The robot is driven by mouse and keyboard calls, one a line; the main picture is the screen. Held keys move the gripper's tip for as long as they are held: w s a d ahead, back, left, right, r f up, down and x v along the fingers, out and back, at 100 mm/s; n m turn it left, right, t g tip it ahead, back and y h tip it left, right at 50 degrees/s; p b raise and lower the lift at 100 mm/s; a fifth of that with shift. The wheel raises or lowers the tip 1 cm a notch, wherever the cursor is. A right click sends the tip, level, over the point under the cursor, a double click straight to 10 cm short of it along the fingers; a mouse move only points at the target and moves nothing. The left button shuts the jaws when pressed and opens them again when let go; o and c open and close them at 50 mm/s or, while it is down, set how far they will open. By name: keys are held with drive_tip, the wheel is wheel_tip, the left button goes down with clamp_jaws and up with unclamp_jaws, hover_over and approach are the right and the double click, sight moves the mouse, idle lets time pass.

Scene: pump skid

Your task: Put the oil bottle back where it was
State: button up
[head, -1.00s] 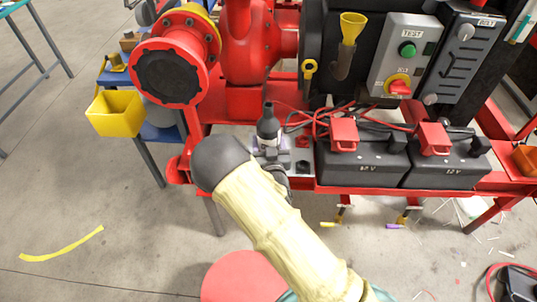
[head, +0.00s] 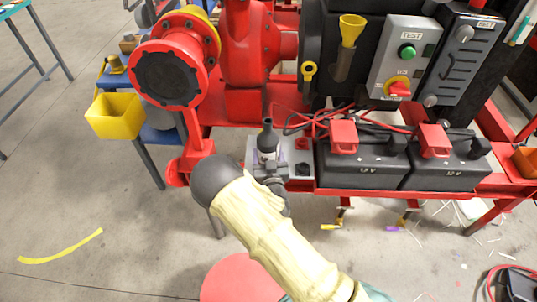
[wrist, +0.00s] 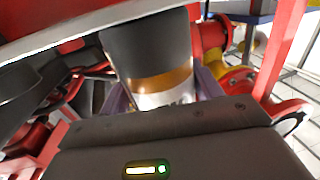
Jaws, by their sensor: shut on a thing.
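The oil bottle (head: 267,138) is dark with a narrow spout and stands about upright in the head view. My gripper (head: 268,165) is shut on it, at the grey plate (head: 301,157) on the front of the red skid. In the wrist view the bottle (wrist: 150,55) shows a dark body, an orange band and a pale label, between the purplish fingers of my gripper (wrist: 160,95). The bottle's base is hidden by my gripper and arm, so I cannot tell whether it touches the plate or sits in an opening.
Two black batteries (head: 360,168) with red clamps stand right of the plate, with red and black cables behind. A red pump flange (head: 168,75) rises at the left. A yellow bin (head: 115,115) hangs farther left. A grey switch box (head: 405,60) is behind.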

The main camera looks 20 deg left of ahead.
drive_tip(key=shift+r, duration=0.1)
drive_tip(key=o, duration=1.1)
drive_tip(key=shift+f, duration=0.2)
drive_tip(key=shift+o, duration=0.2)
drive_tip(key=shift+r, duration=0.2)
drive_tip(key=v, duration=1.2)
drive_tip(key=shift+b, duration=0.35)
